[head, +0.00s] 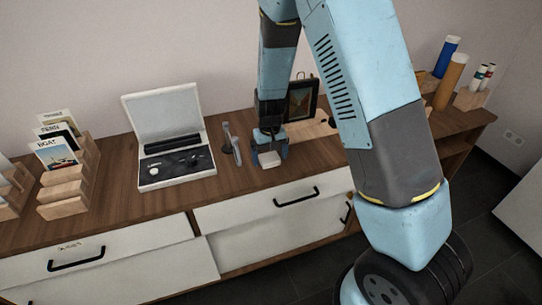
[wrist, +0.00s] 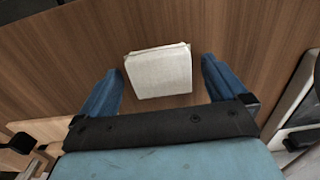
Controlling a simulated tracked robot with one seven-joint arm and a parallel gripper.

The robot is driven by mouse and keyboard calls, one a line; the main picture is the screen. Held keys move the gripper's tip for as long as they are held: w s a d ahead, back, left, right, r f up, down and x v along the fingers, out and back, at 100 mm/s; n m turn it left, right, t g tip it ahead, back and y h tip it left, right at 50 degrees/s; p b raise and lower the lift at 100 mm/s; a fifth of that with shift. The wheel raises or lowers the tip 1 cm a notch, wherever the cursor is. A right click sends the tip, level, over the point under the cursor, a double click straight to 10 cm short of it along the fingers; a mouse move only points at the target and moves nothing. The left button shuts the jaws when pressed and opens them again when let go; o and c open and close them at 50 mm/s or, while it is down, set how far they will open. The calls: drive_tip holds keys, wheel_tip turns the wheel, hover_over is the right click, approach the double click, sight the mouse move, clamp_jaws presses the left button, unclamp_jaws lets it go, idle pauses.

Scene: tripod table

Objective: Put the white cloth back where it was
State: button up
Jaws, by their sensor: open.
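The white cloth (wrist: 158,72) is a small folded square lying on the wooden cabinet top (wrist: 230,30). In the head view the cloth (head: 269,160) lies near the cabinet's front edge, just below my gripper (head: 268,150). In the wrist view the two blue fingers of my gripper (wrist: 163,85) stand apart, one on each side of the cloth, with a gap of bare wood on both sides. The fingers do not touch the cloth. How high they are above the wood is hard to tell.
An open case (head: 170,135) with dark foam and tools stands left of my gripper. A small upright tool on a stand (head: 232,143) is between them. A framed picture (head: 301,98) and a light wooden board (head: 312,129) are behind and right. Card racks (head: 66,170) stand far left.

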wheel_tip(320, 180, up, 10)
wheel_tip(320, 180, up, 10)
drive_tip(key=t+y, duration=0.1)
hover_over(270, 158)
drive_tip(key=s+d, duration=0.3)
drive_tip(key=d, duration=0.2)
drive_tip(key=s+d+r+m+t, duration=0.1)
drive_tip(key=s+d+r, duration=0.3)
drive_tip(key=s, duration=0.3)
drive_tip(key=s+d+r+m+t, duration=0.1)
drive_tip(key=s+d+r+t, duration=0.1)
drive_tip(key=s+d+r, duration=0.3)
drive_tip(key=s+d+r+m+t+h, duration=0.1)
drive_tip(key=s+d+r, duration=0.4)
drive_tip(key=s, duration=0.5)
drive_tip(key=shift+r+t, duration=0.3)
drive_tip(key=shift+r, duration=0.5)
drive_tip(key=shift+s, duration=0.1)
